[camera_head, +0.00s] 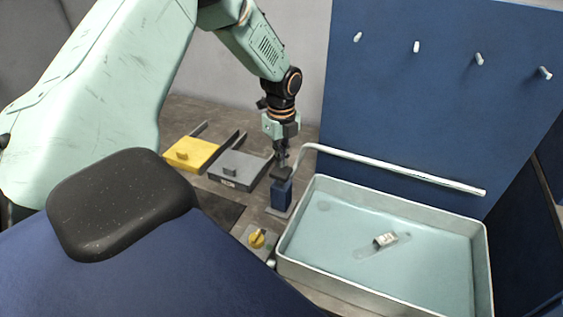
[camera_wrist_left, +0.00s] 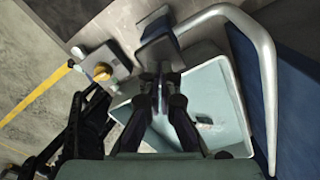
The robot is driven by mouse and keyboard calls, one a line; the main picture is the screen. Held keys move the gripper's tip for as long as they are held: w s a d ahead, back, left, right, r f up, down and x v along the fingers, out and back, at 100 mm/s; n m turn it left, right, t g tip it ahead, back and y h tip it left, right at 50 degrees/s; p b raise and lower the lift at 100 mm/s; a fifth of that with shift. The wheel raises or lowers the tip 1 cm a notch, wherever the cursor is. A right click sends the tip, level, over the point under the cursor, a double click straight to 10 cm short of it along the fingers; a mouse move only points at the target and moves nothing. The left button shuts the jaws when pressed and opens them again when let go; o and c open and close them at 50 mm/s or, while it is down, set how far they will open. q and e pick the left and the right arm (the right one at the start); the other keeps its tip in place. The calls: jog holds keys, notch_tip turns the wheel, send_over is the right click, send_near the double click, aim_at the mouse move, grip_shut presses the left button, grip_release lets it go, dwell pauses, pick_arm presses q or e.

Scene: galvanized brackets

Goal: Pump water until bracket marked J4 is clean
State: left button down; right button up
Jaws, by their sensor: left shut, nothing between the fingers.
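A grey bracket (camera_head: 385,240) with a small pale label lies in the shallow metal tray (camera_head: 482,262); I cannot read its mark. It shows small and blurred in the left wrist view (camera_wrist_left: 205,120). A blue pump post (camera_head: 281,196) with a dark top pad (camera_head: 282,173) stands left of the tray. A bent metal pipe (camera_head: 390,168) runs from near the pump over the tray's back. My left gripper (camera_head: 281,158) is shut and empty, pointing down just above the pad; I cannot tell whether it touches. It also shows in the left wrist view (camera_wrist_left: 160,88). My right gripper is not in view.
A yellow knob (camera_head: 257,239) sits on a small plate before the tray. A blue panel (camera_head: 430,110) with several pegs rises behind the tray.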

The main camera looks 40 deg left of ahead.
aim_at(281, 171)
pick_arm(q)
jog(key=shift+f, duration=0.25)
dwell(0.3)
jog(key=shift+f+b, duration=0.85)
jog(key=shift+f, duration=0.1)
jog(key=shift+f+b, duration=0.9)
jog(key=shift+f, duration=0.35)
jog(key=shift+s+r, duration=0.1)
jog(key=shift+r, duration=0.05)
notch_tip(281, 171, up, 2)
jog(key=shift+r+p, duration=0.1)
jog(key=shift+p, duration=1.05)
jog(key=shift+r+p, duration=0.95)
jog(key=shift+r, duration=0.25)
